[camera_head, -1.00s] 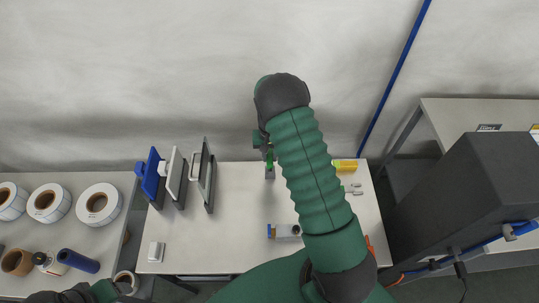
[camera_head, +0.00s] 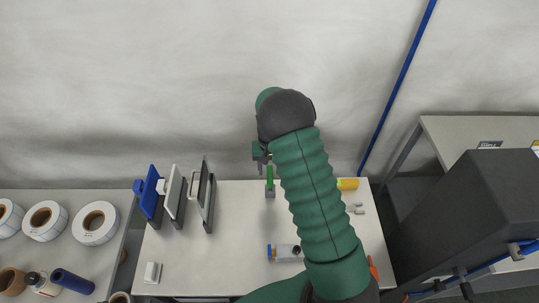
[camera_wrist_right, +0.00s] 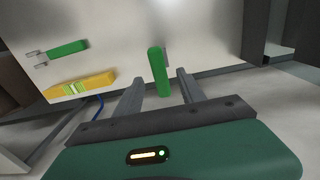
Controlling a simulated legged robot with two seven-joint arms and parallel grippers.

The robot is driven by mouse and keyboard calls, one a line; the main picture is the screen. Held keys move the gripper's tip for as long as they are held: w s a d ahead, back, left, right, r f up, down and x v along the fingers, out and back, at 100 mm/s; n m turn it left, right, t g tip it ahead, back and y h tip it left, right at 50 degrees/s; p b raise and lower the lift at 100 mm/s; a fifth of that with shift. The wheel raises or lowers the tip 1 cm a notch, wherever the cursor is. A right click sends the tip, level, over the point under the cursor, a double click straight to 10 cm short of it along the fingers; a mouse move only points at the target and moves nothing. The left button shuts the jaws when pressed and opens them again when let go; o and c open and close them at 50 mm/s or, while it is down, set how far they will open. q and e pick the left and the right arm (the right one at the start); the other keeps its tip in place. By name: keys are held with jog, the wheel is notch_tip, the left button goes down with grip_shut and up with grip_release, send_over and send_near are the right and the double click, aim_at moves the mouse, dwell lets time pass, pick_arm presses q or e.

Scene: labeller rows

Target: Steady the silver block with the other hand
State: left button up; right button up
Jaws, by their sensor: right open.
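A small grey block (camera_head: 270,193), which I take as the silver block, stands near the table's back edge with a green upright post (camera_head: 269,174) on it. My right gripper (camera_head: 261,160) is beside the post, at the back edge. In the right wrist view my right gripper (camera_wrist_right: 158,88) is open, and the green post (camera_wrist_right: 157,66) appears between the lines of its fingers. I cannot tell whether they touch. The block is mostly hidden behind the post there. My left gripper is not in view.
Blue, white and grey upright plates (camera_head: 174,198) stand at the table's left. A silver and blue piece (camera_head: 286,253) lies near the front, a yellow piece (camera_head: 348,184) at the back right. A dark box (camera_head: 470,215) stands at right. The middle of the white table (camera_head: 225,255) is clear.

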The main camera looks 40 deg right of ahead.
notch_tip(320, 180, up, 13)
jog(key=b, duration=0.1)
jog(key=shift+s+f, duration=0.1)
dwell(0.3)
jog(key=s+a+f+n+t, duration=0.1)
jog(key=s+a+n, duration=0.3)
jog(key=a, duration=0.6)
jog(key=s+a+f+n+t+b, duration=0.1)
jog(key=s+a+f+n, duration=0.2)
jog(key=s+a, duration=0.6)
jog(key=shift+s+a+n+t, duration=0.3)
jog(key=shift+a+n, duration=0.2)
jog(key=shift+a, duration=0.4)
jog(key=shift+a, duration=0.1)
